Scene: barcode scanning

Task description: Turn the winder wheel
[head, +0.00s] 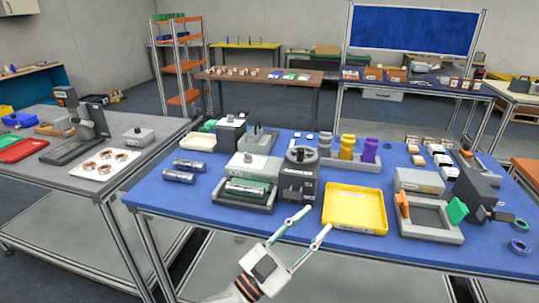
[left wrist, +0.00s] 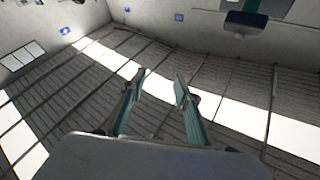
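A dark grey boxy device with a round wheel (head: 300,154) on its top stands on the blue table, near its middle; it looks like the winder. My left gripper (head: 316,219) is at the table's front edge, in front of and below the device and apart from it. Its two fingers are spread, with nothing between them. In the left wrist view the open fingers (left wrist: 160,76) point up toward the ceiling, and the wheel does not show. My right gripper is in neither view.
A yellow tray (head: 355,209) lies right of the device. Purple and yellow bottles (head: 347,147) stand behind. A grey fixture with orange and green parts (head: 428,218) is farther right. The blue table's front left (head: 165,197) is clear.

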